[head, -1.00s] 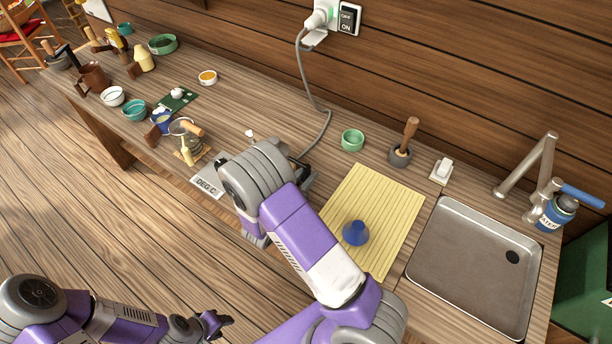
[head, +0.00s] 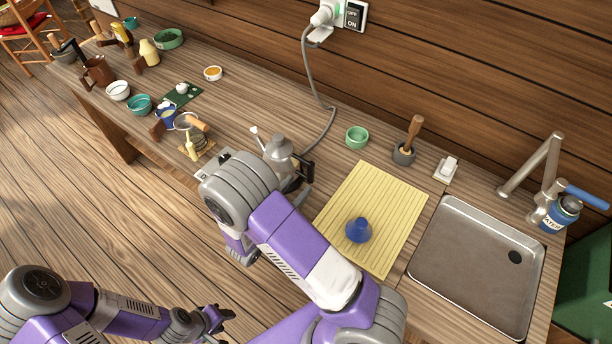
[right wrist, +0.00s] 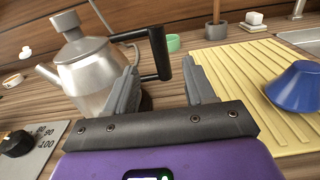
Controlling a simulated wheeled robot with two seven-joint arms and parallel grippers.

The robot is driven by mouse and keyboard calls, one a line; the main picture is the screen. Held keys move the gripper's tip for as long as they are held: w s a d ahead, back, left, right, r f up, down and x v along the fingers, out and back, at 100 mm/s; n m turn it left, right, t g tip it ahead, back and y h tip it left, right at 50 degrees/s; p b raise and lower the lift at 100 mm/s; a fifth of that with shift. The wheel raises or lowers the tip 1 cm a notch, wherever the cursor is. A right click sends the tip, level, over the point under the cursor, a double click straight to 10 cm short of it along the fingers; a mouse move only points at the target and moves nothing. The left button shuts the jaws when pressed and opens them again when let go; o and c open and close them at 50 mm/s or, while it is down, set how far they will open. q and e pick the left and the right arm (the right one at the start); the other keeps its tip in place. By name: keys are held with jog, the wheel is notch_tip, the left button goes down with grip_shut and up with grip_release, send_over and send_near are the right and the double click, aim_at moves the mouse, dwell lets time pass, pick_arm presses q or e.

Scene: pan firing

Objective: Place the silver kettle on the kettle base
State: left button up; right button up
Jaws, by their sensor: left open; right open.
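The silver kettle (head: 279,153) stands upright on the counter, partly hidden by my right arm. In the right wrist view the kettle (right wrist: 88,72) has its spout to the left and its black handle (right wrist: 158,52) to the right. The grey kettle base, with a dial and numbers, shows its front panel (right wrist: 38,145) at lower left; whether the kettle's bottom rests on it is hidden. My right gripper (right wrist: 165,85) is open, with the handle appearing between its fingertips; contact cannot be told. My left gripper (head: 217,320) is open and empty, low and away from the counter.
A yellow ribbed mat (head: 390,205) with a blue object (head: 358,230) lies right of the kettle. A metal sink (head: 465,285) is further right. A grey cord (head: 322,85) runs from the wall plug towards the kettle. A green cup (head: 357,137) stands behind the mat.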

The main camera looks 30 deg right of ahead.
jog(key=v, duration=0.5)
jog(key=shift+s+a, duration=0.1)
dwell(0.4)
